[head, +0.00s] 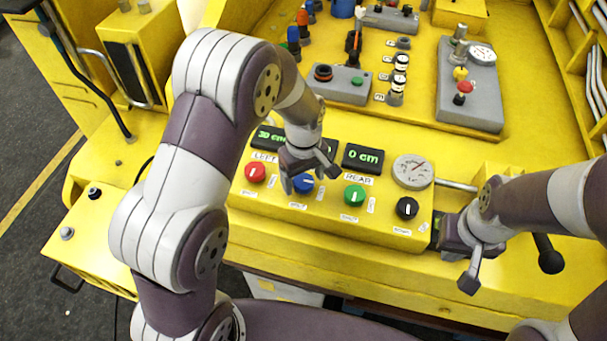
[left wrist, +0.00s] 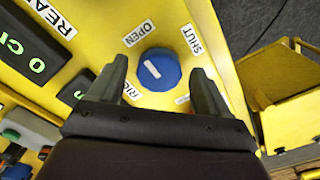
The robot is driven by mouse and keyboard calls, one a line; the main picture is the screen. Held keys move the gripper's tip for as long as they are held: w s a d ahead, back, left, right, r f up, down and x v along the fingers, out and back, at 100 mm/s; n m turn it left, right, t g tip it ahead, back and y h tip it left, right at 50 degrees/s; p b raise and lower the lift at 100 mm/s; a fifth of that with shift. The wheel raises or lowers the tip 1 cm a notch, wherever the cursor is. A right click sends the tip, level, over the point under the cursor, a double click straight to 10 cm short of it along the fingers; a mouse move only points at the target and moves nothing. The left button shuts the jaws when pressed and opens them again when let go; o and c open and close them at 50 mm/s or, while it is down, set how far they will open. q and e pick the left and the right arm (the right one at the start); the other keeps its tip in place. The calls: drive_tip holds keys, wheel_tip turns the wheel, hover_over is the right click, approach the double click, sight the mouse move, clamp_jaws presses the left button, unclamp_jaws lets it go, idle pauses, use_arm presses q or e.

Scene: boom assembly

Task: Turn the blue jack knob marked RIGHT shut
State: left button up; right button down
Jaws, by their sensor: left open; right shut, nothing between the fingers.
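The blue knob (head: 303,183) sits on the yellow control panel between a red knob and a green knob. In the left wrist view the blue knob (left wrist: 158,70) has a white mark slanting up-left, on the OPEN label (left wrist: 138,33) side. The SHUT label (left wrist: 193,40) is up-right of it; the RIGHT label is partly hidden by a finger. My left gripper (head: 299,181) is at the knob, open. Its fingers (left wrist: 160,78) stand on either side, with gaps visible. My right gripper (head: 440,232) is shut and empty at the panel's right end.
The red knob (head: 255,173), green knob (head: 354,195) and black knob (head: 406,208) share the panel. Behind them are a display reading 0 cm (head: 362,158) and a round gauge (head: 412,172).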

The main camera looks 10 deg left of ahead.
use_arm(q)
drive_tip(key=shift+s+f, duration=0.1)
drive_tip(key=shift+f, duration=0.15)
drive_tip(key=shift+w, duration=0.2)
drive_tip(key=c, duration=1)
drive_tip(key=shift+c, duration=0.2)
